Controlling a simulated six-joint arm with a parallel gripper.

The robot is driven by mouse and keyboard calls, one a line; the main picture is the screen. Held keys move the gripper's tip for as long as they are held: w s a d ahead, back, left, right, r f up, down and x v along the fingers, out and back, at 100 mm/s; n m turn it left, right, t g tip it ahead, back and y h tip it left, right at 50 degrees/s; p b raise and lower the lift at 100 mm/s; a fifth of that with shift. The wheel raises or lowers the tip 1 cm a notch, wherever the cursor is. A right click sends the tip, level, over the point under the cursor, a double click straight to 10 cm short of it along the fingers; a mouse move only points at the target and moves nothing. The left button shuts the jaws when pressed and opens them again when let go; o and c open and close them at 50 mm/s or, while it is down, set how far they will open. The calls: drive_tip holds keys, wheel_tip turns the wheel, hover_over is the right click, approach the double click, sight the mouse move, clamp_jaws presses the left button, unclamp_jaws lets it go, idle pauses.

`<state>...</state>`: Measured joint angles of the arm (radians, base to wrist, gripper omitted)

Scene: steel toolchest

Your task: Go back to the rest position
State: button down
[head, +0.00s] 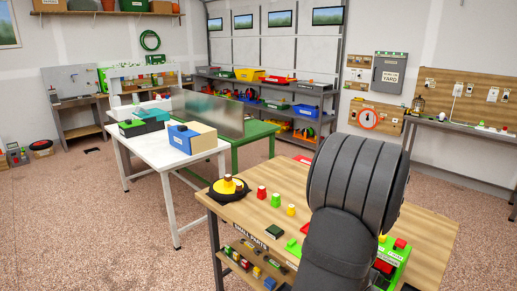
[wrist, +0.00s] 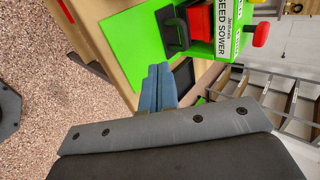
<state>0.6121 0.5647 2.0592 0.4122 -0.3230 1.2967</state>
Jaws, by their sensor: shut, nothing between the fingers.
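My gripper (wrist: 159,72) shows in the wrist view as two blue-grey fingers pressed together, with nothing between them. The fingertips are in front of a bright green box labelled "SEED SOWER" (wrist: 132,48); I cannot tell whether they touch it. The box has a dark handle-like part, a red block and a red knob (wrist: 261,34). In the head view my large dark arm link covers the right part of the wooden bench (head: 250,209) and hides my gripper. Part of the green box (head: 401,257) shows beside the arm at the lower right.
On the bench are a black round tray with a yellow piece (head: 229,187), a red bottle (head: 262,192), a green bottle (head: 276,200) and a yellow one (head: 291,210). A white table (head: 158,150) stands left of it. The speckled floor at left is largely clear.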

drive_tip(key=x, duration=0.3)
drive_tip(key=shift+w+d+f, duration=0.15)
drive_tip(key=shift+f, duration=0.1)
drive_tip(key=shift+w+d, duration=1.5)
